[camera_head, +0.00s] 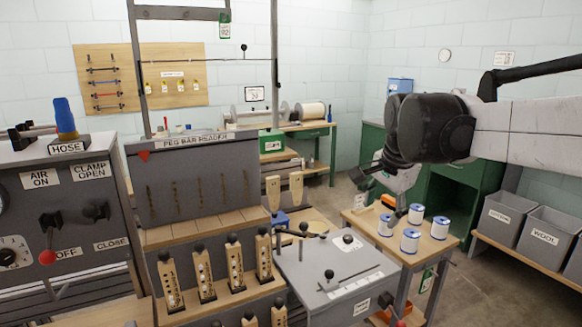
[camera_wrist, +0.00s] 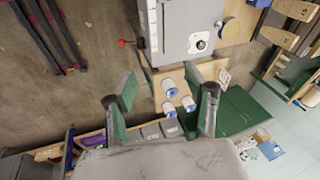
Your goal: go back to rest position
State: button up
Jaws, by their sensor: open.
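My gripper (camera_head: 394,203) hangs from my raised arm at the right of the head view, in front of or over a small wooden table (camera_head: 440,246); its height above the table is hard to tell. In the wrist view my gripper (camera_wrist: 164,88) has its two fingers wide apart with nothing held between them. Several white-and-blue spools (camera_head: 410,239) stand on that table, and some spools (camera_wrist: 169,88) show below in the wrist view, between and beyond the fingers. My fingers appear apart from the spools.
A grey machine box (camera_head: 335,275) with black knobs stands left of the table. The peg bar reader (camera_head: 195,180) and a grey control panel (camera_head: 65,215) fill the left. Grey bins (camera_head: 548,232) sit on a low shelf at right. Bare floor shows between them.

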jog(key=s+f+n+t, duration=0.1)
jog(key=s+f+n, duration=0.4)
jog(key=s, duration=0.7)
jog(key=s+f+n+t, duration=0.2)
jog(key=s+f+n, duration=0.4)
jog(key=s, duration=0.5)
jog(key=shift+s+f, duration=0.15)
jog(key=shift+s, duration=0.2)
